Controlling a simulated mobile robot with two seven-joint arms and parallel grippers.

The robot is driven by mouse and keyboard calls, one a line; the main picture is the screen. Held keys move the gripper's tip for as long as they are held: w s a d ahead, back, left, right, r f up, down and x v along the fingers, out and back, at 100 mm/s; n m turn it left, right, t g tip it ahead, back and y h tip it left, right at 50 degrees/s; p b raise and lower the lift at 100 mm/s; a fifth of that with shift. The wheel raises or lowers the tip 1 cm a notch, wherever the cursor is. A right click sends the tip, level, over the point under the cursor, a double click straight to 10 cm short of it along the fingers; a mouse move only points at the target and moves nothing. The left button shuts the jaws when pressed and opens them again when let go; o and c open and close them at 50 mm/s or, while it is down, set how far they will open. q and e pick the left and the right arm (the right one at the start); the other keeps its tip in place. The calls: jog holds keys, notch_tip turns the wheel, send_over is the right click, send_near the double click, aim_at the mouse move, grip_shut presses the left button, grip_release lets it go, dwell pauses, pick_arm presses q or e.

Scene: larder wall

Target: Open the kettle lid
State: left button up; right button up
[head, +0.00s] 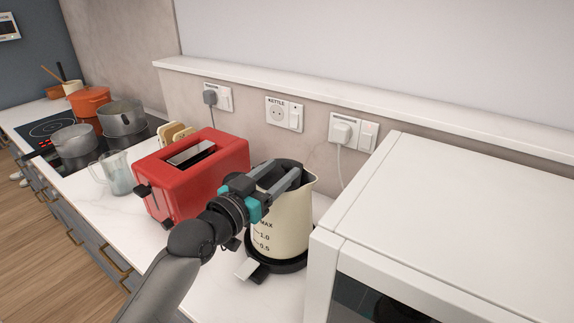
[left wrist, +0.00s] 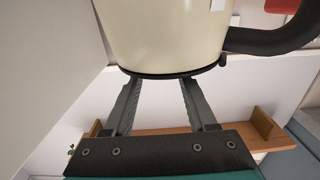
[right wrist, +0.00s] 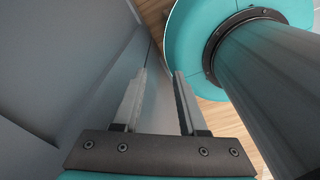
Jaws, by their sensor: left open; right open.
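The cream kettle (head: 283,222) stands upright on its black base (head: 278,266), between the red toaster and the white appliance. Its top is dark, with the spout at the right. My left gripper (head: 286,176) is open at the kettle's top and covers part of the lid, so I cannot tell how the lid sits. In the left wrist view the kettle body (left wrist: 165,35) fills the top, with a thin black rim (left wrist: 170,74) at the open fingertips and the black handle (left wrist: 275,40) at the right. My right gripper (right wrist: 161,73) is open and empty, away from the kettle.
The red toaster (head: 205,175) is close on the left of the kettle. The white appliance (head: 450,205) is close on the right. A glass jug (head: 115,172) and several pots are farther left. Wall sockets with plugs (head: 341,134) are behind. Counter room around the kettle is narrow.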

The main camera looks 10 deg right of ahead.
aim_at(284, 167)
pick_arm(q)
jog(key=shift+x, duration=1.7)
grip_shut()
